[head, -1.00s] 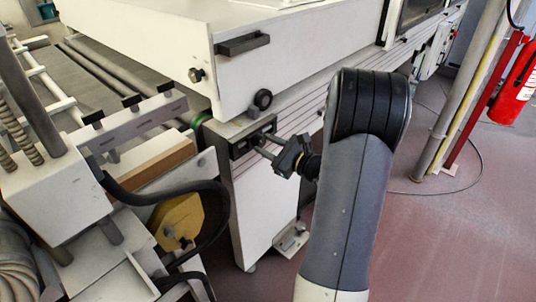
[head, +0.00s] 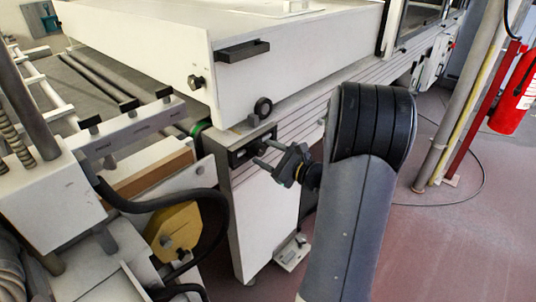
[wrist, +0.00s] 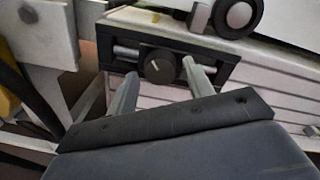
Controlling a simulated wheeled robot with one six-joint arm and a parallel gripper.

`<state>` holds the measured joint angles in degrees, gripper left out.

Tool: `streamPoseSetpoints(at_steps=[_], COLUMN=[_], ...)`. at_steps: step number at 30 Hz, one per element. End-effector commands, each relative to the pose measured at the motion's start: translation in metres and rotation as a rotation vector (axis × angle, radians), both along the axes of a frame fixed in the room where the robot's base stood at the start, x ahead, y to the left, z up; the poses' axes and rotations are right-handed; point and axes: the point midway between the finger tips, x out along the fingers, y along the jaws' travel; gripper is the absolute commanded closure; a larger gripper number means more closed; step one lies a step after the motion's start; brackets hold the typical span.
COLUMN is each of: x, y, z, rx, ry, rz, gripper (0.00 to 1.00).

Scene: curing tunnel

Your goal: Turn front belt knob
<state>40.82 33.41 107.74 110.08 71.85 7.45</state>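The front belt knob (wrist: 159,67) is a round dark knob with a pale pointer line, set in a black recessed panel (wrist: 223,72) on the white machine's front end. In the head view the panel (head: 238,157) shows behind my fingers, and the knob is hard to make out there. My gripper (head: 260,151) is open and empty in front of the panel. In the wrist view my gripper (wrist: 160,68) has one finger on each side of the knob in the picture. The fingertips look short of it; I cannot tell the exact gap.
A larger black round knob (head: 263,108) sits above the panel, and a black handle (head: 242,50) is higher up. A roller frame with a black hose (head: 150,205) stands at the left. A fire extinguisher (head: 514,95) is at the right. The floor at the right is mostly clear.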

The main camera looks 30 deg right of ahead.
Motion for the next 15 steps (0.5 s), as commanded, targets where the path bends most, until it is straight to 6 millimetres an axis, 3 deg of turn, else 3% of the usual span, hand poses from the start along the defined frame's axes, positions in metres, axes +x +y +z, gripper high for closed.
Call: streamPoseSetpoints(at_steps=[10, 15], x=[-0.001, -0.017], y=[-0.001, -0.009], z=[0.001, 0.001], rx=[0.001, 0.0], ry=[-0.001, -0.001], rz=[0.0, -0.005], gripper=[0.44, 0.44])
